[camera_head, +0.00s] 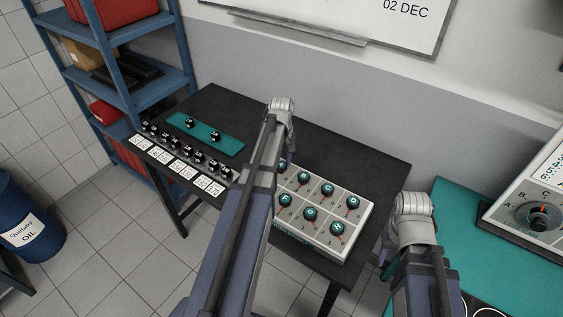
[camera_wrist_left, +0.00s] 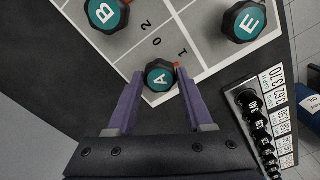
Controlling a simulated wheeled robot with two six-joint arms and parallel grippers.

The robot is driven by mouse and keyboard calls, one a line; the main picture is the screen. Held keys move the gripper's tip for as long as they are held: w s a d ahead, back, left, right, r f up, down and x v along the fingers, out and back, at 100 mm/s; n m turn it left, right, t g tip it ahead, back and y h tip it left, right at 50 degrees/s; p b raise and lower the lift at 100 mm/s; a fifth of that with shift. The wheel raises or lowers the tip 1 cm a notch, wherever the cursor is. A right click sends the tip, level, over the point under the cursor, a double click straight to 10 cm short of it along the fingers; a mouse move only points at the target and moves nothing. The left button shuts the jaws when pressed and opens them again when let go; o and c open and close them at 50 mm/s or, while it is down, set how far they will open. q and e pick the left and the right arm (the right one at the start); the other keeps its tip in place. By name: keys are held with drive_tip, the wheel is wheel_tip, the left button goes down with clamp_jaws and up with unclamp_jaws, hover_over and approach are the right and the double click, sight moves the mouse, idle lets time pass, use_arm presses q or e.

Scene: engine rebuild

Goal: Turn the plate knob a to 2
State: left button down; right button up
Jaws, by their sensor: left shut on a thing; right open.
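Plate knob A (camera_wrist_left: 160,75), a dark knob with a teal cap, sits at a corner of the white knob plate (camera_head: 352,237). In the left wrist view my left gripper (camera_wrist_left: 152,80) has its purple fingers on either side of it, shut on it. The knob's red pointer (camera_wrist_left: 176,66) shows at its upper right, close to the printed 1.
Knob B (camera_wrist_left: 106,12) and knob E (camera_wrist_left: 244,20) stand near knob A. A row of small black knobs with number cards (camera_head: 185,170) and a teal plate (camera_head: 206,134) lie left on the black table (camera_head: 340,145). The table's back is clear. A teal bench (camera_head: 465,215) stands right.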

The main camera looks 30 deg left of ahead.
sight(281, 165)
use_arm(q)
drive_tip(key=m, duration=0.4)
drive_tip(key=shift+m, duration=2.1)
drive_tip(key=shift+c, duration=1.5)
unclamp_jaws()
drive_tip(key=shift+r, duration=0.1)
wheel_tip(281, 165, up, 8)
drive_tip(key=p, duration=0.8)
